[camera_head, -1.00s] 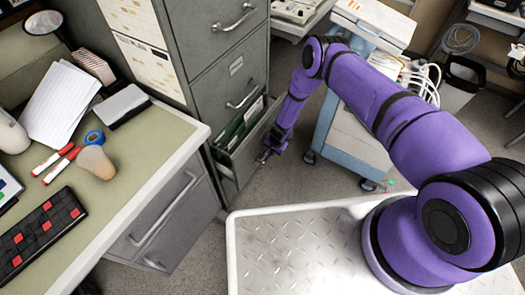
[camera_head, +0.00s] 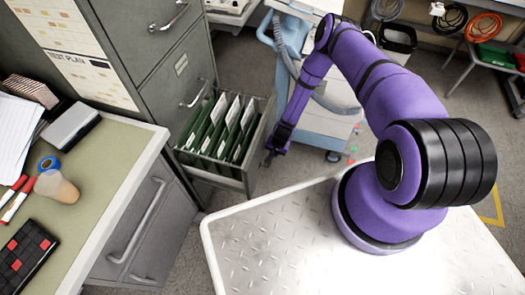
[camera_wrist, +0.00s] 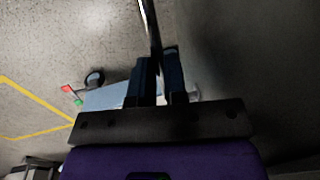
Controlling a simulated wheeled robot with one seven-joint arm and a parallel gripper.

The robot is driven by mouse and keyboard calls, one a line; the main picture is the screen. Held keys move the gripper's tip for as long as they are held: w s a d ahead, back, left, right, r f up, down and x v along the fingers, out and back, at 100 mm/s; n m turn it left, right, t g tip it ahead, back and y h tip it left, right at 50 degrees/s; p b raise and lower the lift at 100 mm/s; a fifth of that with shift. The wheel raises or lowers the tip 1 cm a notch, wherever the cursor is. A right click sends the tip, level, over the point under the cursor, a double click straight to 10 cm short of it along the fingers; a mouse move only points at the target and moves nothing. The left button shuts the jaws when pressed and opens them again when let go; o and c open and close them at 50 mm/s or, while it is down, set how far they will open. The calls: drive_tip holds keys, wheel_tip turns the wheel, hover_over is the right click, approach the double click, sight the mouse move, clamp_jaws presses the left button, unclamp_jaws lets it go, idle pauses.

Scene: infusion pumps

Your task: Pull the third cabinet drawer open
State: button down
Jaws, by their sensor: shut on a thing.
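The grey filing cabinet (camera_head: 141,52) stands at the back left. Its drawer (camera_head: 215,179), below two shut drawers in view, is pulled well out and shows green hanging files with white papers. My gripper (camera_head: 268,157) is at the right end of the drawer's front. In the wrist view my gripper (camera_wrist: 160,62) has its two dark fingers close on either side of a thin metal handle (camera_wrist: 148,22), shut on it. In the head view the handle is hidden.
A blue-white cart (camera_head: 335,128) stands close behind my arm. My metal-topped base is in front. Some floor is free between the drawer and my base.

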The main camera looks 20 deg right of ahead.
drive_tip(key=s+d, duration=1.2)
drive_tip(key=d, duration=0.4)
drive_tip(key=shift+s, duration=0.15)
drive_tip(key=c, duration=1.2)
unclamp_jaws()
drive_tip(key=shift+o, duration=0.2)
wheel_tip(320, 180, up, 11)
drive_tip(key=s+d, duration=0.1)
drive_tip(key=shift+d+f, duration=0.2)
drive_tip(key=shift+d, duration=0.05)
drive_tip(key=shift+s, duration=0.1)
